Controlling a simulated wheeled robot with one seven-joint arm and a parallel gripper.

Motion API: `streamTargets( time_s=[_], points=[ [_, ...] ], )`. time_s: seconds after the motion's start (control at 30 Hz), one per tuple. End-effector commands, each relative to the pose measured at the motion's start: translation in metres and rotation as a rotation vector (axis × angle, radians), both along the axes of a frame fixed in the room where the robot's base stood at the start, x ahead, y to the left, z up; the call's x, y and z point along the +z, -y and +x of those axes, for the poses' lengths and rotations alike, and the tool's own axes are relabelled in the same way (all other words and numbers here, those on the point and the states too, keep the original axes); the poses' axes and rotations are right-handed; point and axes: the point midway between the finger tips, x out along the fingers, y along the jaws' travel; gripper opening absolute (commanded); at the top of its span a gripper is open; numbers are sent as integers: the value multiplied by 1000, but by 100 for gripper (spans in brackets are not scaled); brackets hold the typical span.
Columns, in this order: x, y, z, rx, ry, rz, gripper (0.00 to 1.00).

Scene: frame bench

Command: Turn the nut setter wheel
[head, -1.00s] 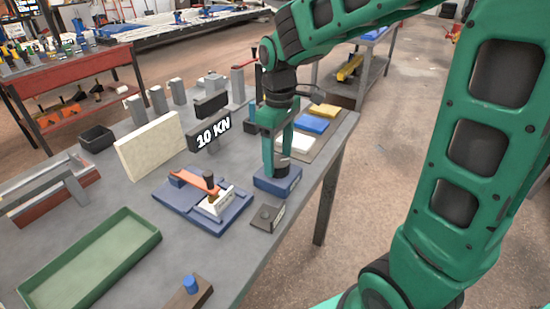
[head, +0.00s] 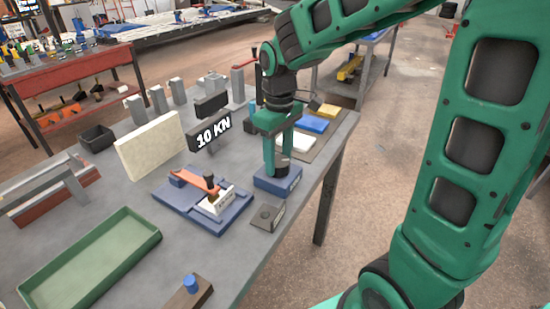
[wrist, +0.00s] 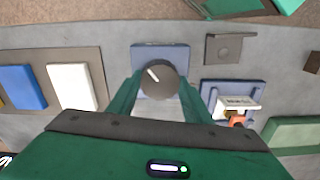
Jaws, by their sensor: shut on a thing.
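The nut setter wheel (wrist: 155,80) is a dark grey round knob with a white pointer mark, on a blue block (wrist: 160,52). In the wrist view the pointer leans to the upper left. My gripper (wrist: 157,88) has its two green fingers on either side of the wheel and is shut on it. In the head view my gripper (head: 277,163) points down onto the wheel above the blue block (head: 279,182), and the fingers hide most of the wheel.
A blue fixture with an orange lever (head: 195,180) and a small dark plate (head: 266,216) stand close by. A sign reading 10 KN (head: 212,133) stands behind to the left. White, blue and yellow pads (head: 312,123) lie behind the wheel. A green tray (head: 92,262) sits front left.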

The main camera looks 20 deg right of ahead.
Motion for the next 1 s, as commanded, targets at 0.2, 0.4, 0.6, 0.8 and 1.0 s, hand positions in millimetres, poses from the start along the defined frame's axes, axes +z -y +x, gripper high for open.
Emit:
streamTargets(
  time_s=[0.2, 0.4, 0.6, 0.8, 1.0],
  points=[
    [0, 0, 0, -171, 0, 0, 23],
    [0, 0, 0, -225, 0, 0, 23],
    [1, 0, 0, -225, 0, 0, 23],
    [0, 0, 0, -225, 0, 0, 64],
    [0, 1, 0, -225, 0, 0, 64]
  ],
)
